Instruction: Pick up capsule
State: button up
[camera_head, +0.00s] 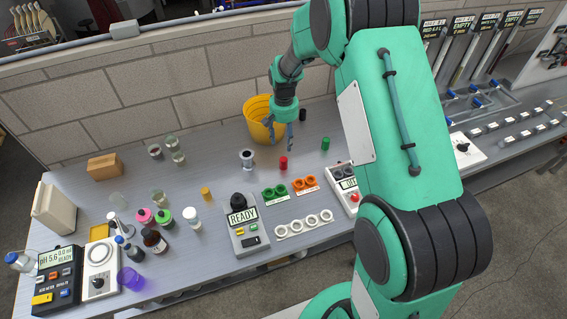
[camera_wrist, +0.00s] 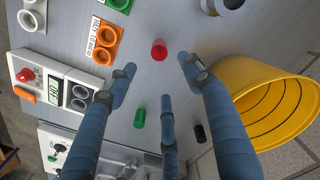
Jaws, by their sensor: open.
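Several small capsule-like cylinders stand on the grey bench. The red capsule (camera_head: 283,163) is upright just below my gripper (camera_head: 281,144). In the wrist view the red capsule (camera_wrist: 159,50) shows near the gap between my open fingertips (camera_wrist: 158,72), apart from them. A green capsule (camera_head: 325,144) stands to the right; it also shows in the wrist view (camera_wrist: 139,118). A black capsule (camera_head: 303,115) stands beside the yellow bucket and shows in the wrist view (camera_wrist: 200,133). A gold capsule (camera_head: 206,194) stands farther left. My gripper is empty above the bench.
The yellow bucket (camera_head: 256,112) stands close behind my gripper. A metal spool-like piece (camera_head: 247,159) is left of the red capsule. Green rings (camera_head: 274,192), orange rings (camera_head: 305,184) and a white ring strip (camera_head: 303,225) lie in front. A READY box (camera_head: 245,238) stands at front left.

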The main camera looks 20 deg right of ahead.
aim_at(283, 158)
jog(key=shift+f+b, duration=0.5)
jog(key=shift+f, duration=3.8)
jog(key=shift+f, duration=0.15)
jog(key=shift+f+b, duration=0.45)
jog(key=shift+f, duration=2)
jog(key=c, duration=0.7)
